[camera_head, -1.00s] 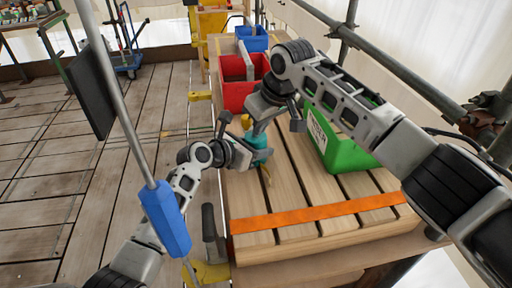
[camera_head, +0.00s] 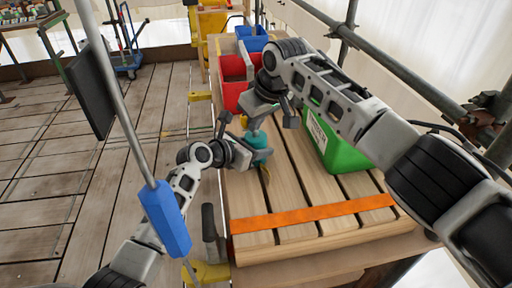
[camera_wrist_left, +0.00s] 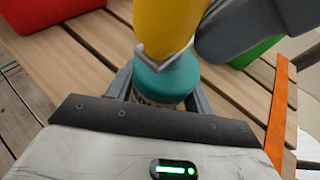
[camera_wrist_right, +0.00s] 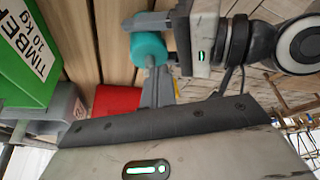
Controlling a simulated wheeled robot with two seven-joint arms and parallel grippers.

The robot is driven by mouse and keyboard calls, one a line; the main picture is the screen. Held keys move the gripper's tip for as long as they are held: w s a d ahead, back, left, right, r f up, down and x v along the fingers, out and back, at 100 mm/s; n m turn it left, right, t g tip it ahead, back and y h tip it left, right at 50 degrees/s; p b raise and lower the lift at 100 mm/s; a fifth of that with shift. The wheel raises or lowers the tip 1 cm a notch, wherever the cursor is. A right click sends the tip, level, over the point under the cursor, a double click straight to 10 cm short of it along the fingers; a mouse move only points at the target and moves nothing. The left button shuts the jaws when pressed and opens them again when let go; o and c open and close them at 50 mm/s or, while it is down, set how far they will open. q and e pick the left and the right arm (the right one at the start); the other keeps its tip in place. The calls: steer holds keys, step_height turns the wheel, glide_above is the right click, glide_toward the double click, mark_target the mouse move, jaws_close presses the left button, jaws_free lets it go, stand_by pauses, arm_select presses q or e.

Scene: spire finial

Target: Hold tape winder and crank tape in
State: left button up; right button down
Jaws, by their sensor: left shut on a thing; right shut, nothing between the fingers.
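The tape winder is a teal round body (camera_head: 258,150) at the left edge of the slatted wooden top. My left gripper (camera_head: 248,154) is shut on it; the fingers show on both sides of the teal body (camera_wrist_left: 168,82) in the left wrist view. A yellow part (camera_wrist_left: 170,22) with a bent metal piece stands over it, probably the crank handle. My right gripper (camera_head: 254,122) is shut and empty just above the winder, close to the yellow part. In the right wrist view its fingers (camera_wrist_right: 157,85) are beside the teal body (camera_wrist_right: 148,47); contact is unclear.
A green bin (camera_head: 342,143) stands on the slatted top (camera_head: 300,190) right of the grippers. Red (camera_head: 234,92) and blue (camera_head: 252,42) bins are behind. An orange strap (camera_head: 310,215) crosses the front. A pole with a blue grip (camera_head: 165,218) stands at left.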

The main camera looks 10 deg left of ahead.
steer(key=shift+a, duration=0.7)
stand_by(0.6)
steer(key=shift+s, duration=0.15)
steer(key=shift+d, duration=0.1)
step_height(320, 180, up, 7)
stand_by(0.8)
stand_by(0.3)
steer(key=shift+s+a+f, duration=0.15)
steer(key=shift+f, duration=0.9)
steer(key=shift+s+a+f, duration=0.15)
steer(key=shift+f, duration=0.85)
